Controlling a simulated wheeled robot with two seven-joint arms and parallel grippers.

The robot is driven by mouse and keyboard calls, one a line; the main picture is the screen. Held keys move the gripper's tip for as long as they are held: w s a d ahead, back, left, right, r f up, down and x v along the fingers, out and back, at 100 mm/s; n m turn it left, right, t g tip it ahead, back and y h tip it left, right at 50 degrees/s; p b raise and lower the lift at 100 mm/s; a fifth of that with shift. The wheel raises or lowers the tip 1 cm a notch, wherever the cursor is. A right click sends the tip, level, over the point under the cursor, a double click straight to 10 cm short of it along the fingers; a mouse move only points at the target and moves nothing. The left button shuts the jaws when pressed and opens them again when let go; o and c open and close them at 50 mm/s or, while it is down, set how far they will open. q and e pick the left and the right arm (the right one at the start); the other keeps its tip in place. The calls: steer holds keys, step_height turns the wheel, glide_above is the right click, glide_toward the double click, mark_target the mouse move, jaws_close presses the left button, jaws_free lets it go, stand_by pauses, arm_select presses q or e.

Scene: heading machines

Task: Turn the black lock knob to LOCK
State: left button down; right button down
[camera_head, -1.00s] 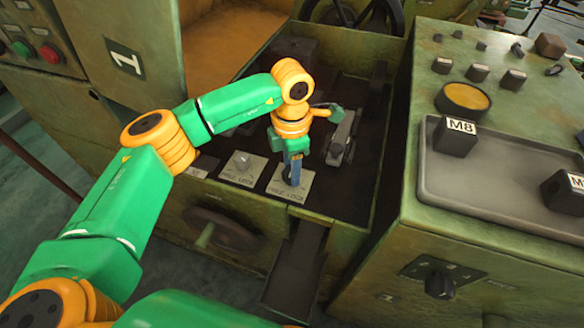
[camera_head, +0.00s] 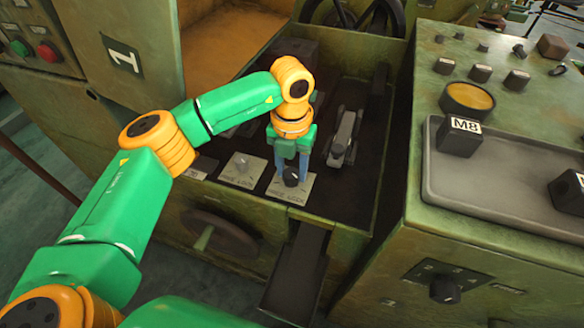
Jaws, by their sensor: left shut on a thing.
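The black lock knob (camera_head: 291,176) stands on a pale plate (camera_head: 302,190) lettered with LOCK, on the floor of the green machine's open bay. My left gripper (camera_head: 291,174) points down over that plate. Its two blue fingers are shut on the black knob, one on each side of it. The direction the knob points is too small to read. A second pale plate (camera_head: 233,178) with a grey knob (camera_head: 242,164) lies just to the left. My right gripper is not in view.
A grey lever-like part (camera_head: 343,137) stands right of the gripper. The bay's front wall (camera_head: 345,214) and a handwheel (camera_head: 220,232) are close in front. A green cabinet with a grey tray (camera_head: 480,195) and M8 block (camera_head: 458,137) stands at right.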

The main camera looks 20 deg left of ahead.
mark_target(291, 173)
arm_select(q)
steer(key=shift+f+n, duration=0.1)
steer(key=shift+n, duration=1.2)
steer(key=shift+c, duration=2)
jaws_free()
step_height(291, 173, up, 7)
steer(key=shift+r, duration=0.1)
